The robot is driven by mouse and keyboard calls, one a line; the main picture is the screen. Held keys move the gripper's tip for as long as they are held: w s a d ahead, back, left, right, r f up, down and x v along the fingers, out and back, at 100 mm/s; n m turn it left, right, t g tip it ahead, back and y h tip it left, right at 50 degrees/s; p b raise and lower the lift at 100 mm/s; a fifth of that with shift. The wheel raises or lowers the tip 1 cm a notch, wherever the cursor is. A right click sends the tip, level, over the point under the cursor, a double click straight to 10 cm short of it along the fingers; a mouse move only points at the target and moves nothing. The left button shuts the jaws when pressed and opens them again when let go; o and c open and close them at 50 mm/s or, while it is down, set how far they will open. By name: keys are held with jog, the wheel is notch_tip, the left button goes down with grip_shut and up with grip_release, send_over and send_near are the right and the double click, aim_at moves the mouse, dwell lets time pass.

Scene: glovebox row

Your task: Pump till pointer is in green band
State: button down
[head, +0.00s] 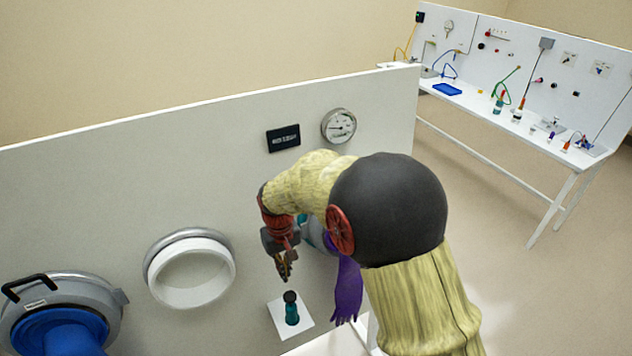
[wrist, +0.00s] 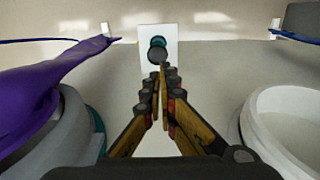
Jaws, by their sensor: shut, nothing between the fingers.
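The pump, a teal body with a dark round knob (head: 290,297), stands on a white plate (head: 307,323) low in front of the panel. My gripper (head: 286,279) is shut and empty, pointing down a little above the knob. In the wrist view the fingertips (wrist: 166,70) meet; I cannot tell whether they touch the knob.
A purple glove (head: 347,290) hangs right of the pump. A white open port ring (head: 190,270) and a grey port with a blue glove (head: 60,328) are to the left. A dark label (head: 283,138) is beside the gauge. A second bench (head: 500,112) stands at the back right.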

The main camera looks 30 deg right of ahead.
aim_at(290, 296)
jog(key=r, duration=0.1)
jog(key=r+p, duration=0.2)
jog(key=shift+s+d+r, duration=0.2)
jog(key=shift+s+r, duration=0.15)
jog(key=shift+r, duration=0.05)
jog(key=shift+f, duration=0.15)
notch_tip(290, 296, down, 14)
jog(key=shift+r+p, duration=0.1)
jog(key=shift+p, duration=0.85)
notch_tip(290, 296, down, 5)
jog(key=b, duration=0.3)
jog(key=shift+r, duration=0.2)
